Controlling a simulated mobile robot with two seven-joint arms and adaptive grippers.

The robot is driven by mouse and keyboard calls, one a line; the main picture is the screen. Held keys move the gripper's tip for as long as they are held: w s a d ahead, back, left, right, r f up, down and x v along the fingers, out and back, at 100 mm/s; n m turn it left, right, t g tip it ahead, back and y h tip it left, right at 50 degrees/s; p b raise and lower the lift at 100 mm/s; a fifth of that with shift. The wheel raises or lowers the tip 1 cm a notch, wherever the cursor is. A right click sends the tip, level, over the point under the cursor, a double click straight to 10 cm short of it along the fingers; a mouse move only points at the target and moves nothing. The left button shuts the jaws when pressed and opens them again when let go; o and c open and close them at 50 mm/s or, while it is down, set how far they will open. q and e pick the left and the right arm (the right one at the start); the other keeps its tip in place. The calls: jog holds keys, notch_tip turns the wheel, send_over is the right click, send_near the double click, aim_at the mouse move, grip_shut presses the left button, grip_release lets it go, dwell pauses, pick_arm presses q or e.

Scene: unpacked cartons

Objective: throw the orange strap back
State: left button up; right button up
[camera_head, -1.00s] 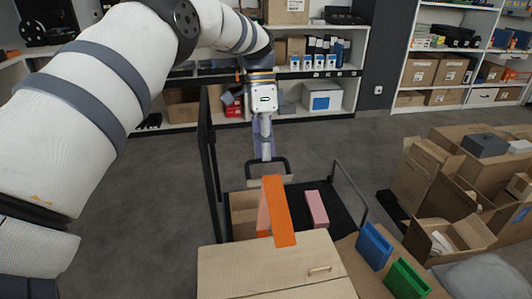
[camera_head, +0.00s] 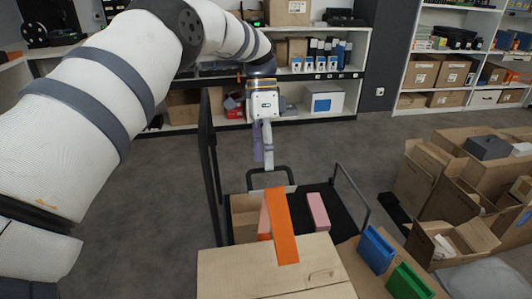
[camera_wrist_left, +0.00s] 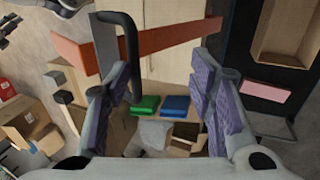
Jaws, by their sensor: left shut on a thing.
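The orange strap (camera_head: 281,227) lies as a flat band on the closed carton (camera_head: 265,265), running over its back edge. In the left wrist view the strap (camera_wrist_left: 170,38) crosses the upper part, beyond the fingers. My left gripper (camera_head: 263,165) points down behind the strap's far end, close to the black handle (camera_head: 270,170). In the left wrist view its fingers (camera_wrist_left: 165,75) stand apart, with the handle beside the left one. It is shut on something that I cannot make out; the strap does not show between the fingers. My right gripper is not in view.
A pink block (camera_head: 318,211) lies on the black cart (camera_head: 335,232) behind the carton. Open cartons (camera_head: 460,190) crowd the right side. Grey floor (camera_head: 340,150) is clear behind the cart.

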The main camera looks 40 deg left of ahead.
pick_arm(q)
jog(key=shift+a+f, duration=0.25)
jog(key=shift+f, duration=0.1)
jog(key=v, duration=0.8)
jog(key=shift+d, duration=0.25)
jog(key=shift+r, duration=0.1)
